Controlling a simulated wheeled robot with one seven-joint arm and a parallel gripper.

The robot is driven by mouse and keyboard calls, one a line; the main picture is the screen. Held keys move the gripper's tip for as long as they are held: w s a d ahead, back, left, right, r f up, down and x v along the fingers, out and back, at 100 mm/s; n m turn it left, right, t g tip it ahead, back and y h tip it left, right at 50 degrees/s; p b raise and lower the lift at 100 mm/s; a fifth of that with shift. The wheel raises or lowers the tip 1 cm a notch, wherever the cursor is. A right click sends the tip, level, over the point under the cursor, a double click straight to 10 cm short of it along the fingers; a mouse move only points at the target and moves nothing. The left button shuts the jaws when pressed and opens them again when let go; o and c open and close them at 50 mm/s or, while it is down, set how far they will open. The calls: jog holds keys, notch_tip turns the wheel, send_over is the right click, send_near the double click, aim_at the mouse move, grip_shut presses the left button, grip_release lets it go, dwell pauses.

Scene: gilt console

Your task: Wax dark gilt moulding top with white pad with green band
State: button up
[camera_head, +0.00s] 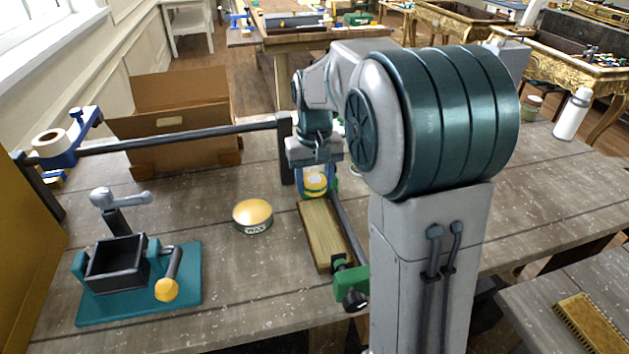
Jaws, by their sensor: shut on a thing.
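I cannot tell whether the pad touches the moulding. A round tin marked WAX (253,217), with a yellow top, stands to the left of the moulding.
A teal-based fixture with a dark box (117,262) stands at front left. An open cardboard box (180,115) and a dark rail (190,137) are behind. A white bottle (572,114) stands at far right. Bare bench (240,285) lies in front of the tin.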

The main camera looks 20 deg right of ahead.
jog(key=shift+r+p, duration=0.55)
jog(key=shift+r, duration=0.55)
